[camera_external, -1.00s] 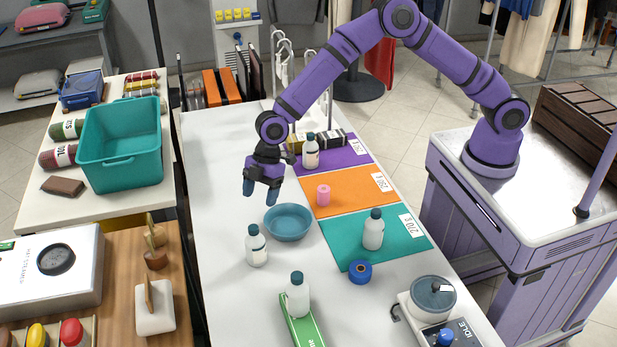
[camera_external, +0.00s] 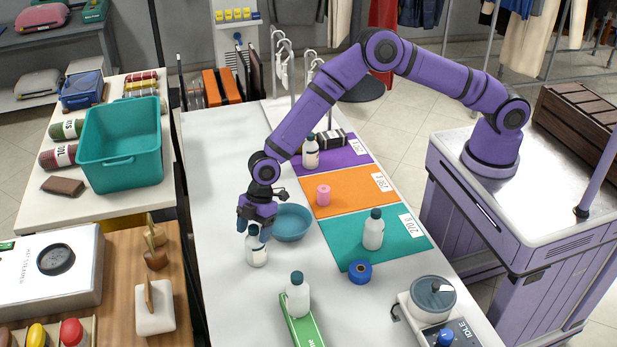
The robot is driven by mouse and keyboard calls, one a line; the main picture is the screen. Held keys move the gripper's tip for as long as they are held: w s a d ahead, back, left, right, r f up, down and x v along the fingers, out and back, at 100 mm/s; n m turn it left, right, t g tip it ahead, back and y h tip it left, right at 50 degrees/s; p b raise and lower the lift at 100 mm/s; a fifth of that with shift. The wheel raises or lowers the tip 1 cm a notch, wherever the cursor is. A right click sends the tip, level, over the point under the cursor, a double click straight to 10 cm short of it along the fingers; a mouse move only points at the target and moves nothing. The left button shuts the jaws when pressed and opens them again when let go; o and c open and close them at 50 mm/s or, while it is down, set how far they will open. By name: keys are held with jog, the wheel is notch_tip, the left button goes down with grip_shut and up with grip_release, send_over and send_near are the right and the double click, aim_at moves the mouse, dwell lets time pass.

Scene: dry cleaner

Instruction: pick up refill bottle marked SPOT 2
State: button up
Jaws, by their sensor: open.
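White refill bottles with dark teal caps stand on the white table. One bottle (camera_external: 257,256) stands left of the blue bowl, with my gripper (camera_external: 254,232) open around or just above its cap. I cannot tell whether the fingers touch it. Another bottle (camera_external: 298,298) stands on a green strip at the front. A third bottle (camera_external: 373,232) is on the teal mat (camera_external: 403,246), and one more (camera_external: 310,154) is on the purple mat (camera_external: 346,151). The SPOT markings are too small to read, so I cannot tell which bottle is SPOT 2.
The blue bowl (camera_external: 292,224) is close on the right of my gripper. A pink cylinder (camera_external: 323,195) stands on the orange mat (camera_external: 349,188). A blue roll (camera_external: 360,272) and a scale-like device (camera_external: 434,300) are at front right. The table's left strip is clear.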

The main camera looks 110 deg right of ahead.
grip_shut()
dwell(0.5)
